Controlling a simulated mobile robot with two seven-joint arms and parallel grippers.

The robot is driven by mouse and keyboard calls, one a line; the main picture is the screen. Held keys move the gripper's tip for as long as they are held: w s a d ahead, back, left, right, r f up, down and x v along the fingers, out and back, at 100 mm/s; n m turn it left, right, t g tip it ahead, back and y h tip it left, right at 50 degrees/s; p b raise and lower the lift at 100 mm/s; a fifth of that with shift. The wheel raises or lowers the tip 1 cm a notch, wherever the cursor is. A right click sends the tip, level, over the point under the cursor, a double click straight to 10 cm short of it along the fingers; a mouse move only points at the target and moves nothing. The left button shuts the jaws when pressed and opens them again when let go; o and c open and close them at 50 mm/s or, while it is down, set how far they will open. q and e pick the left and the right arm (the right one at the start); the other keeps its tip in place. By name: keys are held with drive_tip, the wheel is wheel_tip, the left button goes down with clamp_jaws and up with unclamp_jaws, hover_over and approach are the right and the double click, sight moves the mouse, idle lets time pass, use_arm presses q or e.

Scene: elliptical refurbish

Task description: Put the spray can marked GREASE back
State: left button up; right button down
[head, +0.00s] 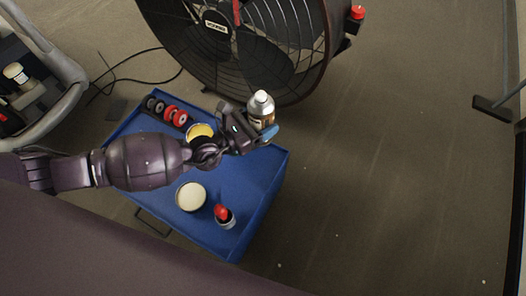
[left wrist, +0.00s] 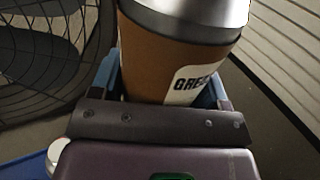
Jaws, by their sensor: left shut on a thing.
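The spray can (head: 260,110) has a white cap, a silver top and a brown body. In the left wrist view the can (left wrist: 165,55) fills the upper middle, and its white label reads "GRE", with the rest cut off. My left gripper (head: 262,130) is shut on the can, with blue fingertips on either side of it. The can is roughly upright, by the far right edge of the blue cart top (head: 258,170). The can's lower end is hidden by the gripper, so I cannot tell whether it touches the cart. My right gripper is not in view.
On the cart are a red-capped can (head: 224,216), a round cream lid or tin (head: 191,197), a yellow-topped tin (head: 200,131) and a row of red and black rolls (head: 166,111). A large black fan (head: 240,45) stands just behind.

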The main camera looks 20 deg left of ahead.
use_arm(q)
wheel_tip(320, 180, down, 16)
drive_tip(key=b, duration=0.6)
drive_tip(key=shift+s+f, duration=0.1)
drive_tip(key=shift+f, duration=0.35)
drive_tip(key=shift+r, duration=0.1)
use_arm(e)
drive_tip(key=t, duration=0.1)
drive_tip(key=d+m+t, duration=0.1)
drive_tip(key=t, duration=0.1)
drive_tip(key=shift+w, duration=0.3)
use_arm(q)
drive_tip(key=o, duration=1)
drive_tip(key=shift+f, duration=0.2)
